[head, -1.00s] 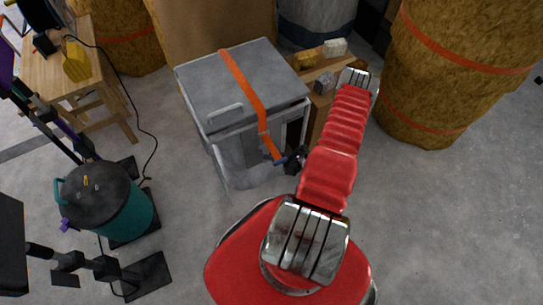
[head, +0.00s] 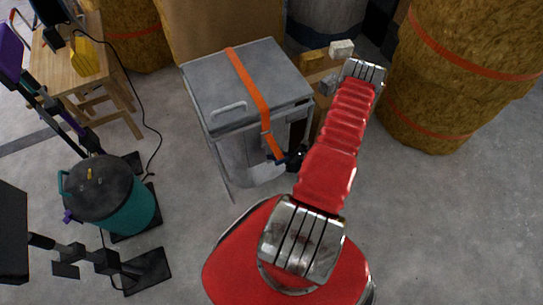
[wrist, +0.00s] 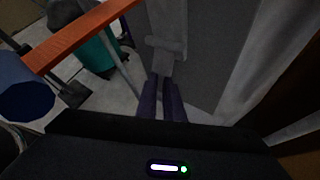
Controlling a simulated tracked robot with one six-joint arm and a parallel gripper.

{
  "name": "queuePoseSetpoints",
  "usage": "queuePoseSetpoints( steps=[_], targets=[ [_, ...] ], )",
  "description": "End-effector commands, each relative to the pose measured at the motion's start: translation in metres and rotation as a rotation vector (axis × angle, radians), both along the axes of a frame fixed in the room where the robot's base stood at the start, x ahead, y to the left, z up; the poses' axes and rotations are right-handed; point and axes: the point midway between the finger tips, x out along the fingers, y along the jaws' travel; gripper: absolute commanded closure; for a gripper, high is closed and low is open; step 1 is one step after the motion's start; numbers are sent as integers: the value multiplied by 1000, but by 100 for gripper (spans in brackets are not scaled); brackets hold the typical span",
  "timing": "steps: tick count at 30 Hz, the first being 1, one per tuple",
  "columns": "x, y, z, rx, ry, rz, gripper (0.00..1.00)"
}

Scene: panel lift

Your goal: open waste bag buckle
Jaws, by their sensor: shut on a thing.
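A grey waste bag (head: 250,80), box-shaped with a flat lid, stands upright on the floor in the head view. An orange strap (head: 247,80) runs over its lid and down the front. My gripper (head: 280,160) is at the bag's front right, low on its side, mostly hidden by my arm. In the wrist view, my dark fingers (wrist: 161,88) are shut on the lower end of a grey buckle (wrist: 163,60) on a grey band against the bag's fabric (wrist: 208,50). The orange strap (wrist: 80,38) crosses at upper left, apart from the fingertips.
A teal canister (head: 120,205) with a dark lid stands on the left near black stands. A wooden table (head: 70,60) is at upper left. Small blocks (head: 340,49) lie behind the bag. Grey floor is clear at lower right.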

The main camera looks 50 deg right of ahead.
Motion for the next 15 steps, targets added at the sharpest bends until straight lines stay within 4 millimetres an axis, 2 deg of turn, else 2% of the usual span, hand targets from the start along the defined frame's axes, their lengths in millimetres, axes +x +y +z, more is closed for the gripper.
queuePoseSetpoints(
  steps=[9, 10, 15],
  targets=[
    [0, -3, 1, -1, 1, -6, 100],
    [0, -3, 1, -1, 1, -6, 90],
    [-1, -3, 1, 0, 1, -7, 79]
  ],
)
